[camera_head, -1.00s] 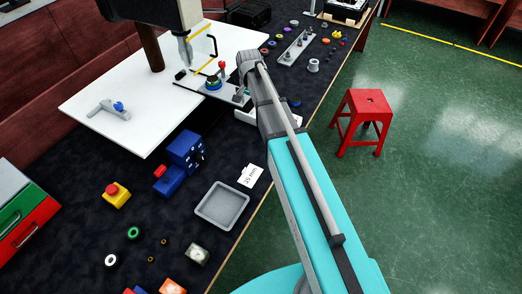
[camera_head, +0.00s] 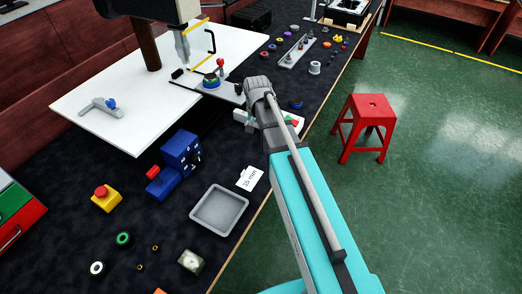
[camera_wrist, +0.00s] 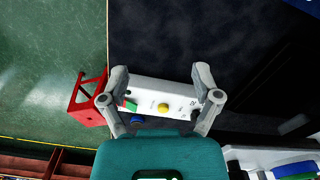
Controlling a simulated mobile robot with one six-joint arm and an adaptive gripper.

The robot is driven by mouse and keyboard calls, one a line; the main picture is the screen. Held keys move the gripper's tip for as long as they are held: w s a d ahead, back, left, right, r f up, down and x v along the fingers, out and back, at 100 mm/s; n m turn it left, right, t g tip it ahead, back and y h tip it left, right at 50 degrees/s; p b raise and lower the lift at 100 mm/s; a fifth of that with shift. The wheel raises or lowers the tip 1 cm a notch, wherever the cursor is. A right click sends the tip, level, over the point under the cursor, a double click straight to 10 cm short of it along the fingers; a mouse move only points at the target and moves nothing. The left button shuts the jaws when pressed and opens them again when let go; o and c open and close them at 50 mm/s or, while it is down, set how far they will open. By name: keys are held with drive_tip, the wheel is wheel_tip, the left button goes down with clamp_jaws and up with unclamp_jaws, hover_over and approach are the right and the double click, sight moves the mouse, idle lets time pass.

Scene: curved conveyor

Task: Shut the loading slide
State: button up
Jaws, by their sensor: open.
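The loading slide (camera_head: 226,93) is a flat grey plate sticking out to the right from the white press table (camera_head: 130,115). It carries a round part with coloured rings (camera_head: 211,81) and a red-knobbed clamp (camera_head: 220,68). My gripper (camera_wrist: 160,72) is open and empty in the wrist view, its fingers spread on either side of a white button box (camera_wrist: 150,95), which appears below them. In the head view my wrist sits just right of the slide's outer end and hides most of the gripper. I cannot tell whether it touches the slide.
The white button box also shows beside my arm in the head view (camera_head: 291,121). A blue block (camera_head: 181,151), a grey tray (camera_head: 219,209) and a label card (camera_head: 249,179) lie on the dark bench nearer me. A red stool (camera_head: 371,106) stands on the green floor.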

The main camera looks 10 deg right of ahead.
drive_tip(key=s+f+n+b, duration=0.1)
drive_tip(key=s+f+b, duration=0.2)
drive_tip(key=s+f, duration=0.1)
drive_tip(key=shift+d+f+b, duration=0.25)
drive_tip(key=shift+b, duration=0.15)
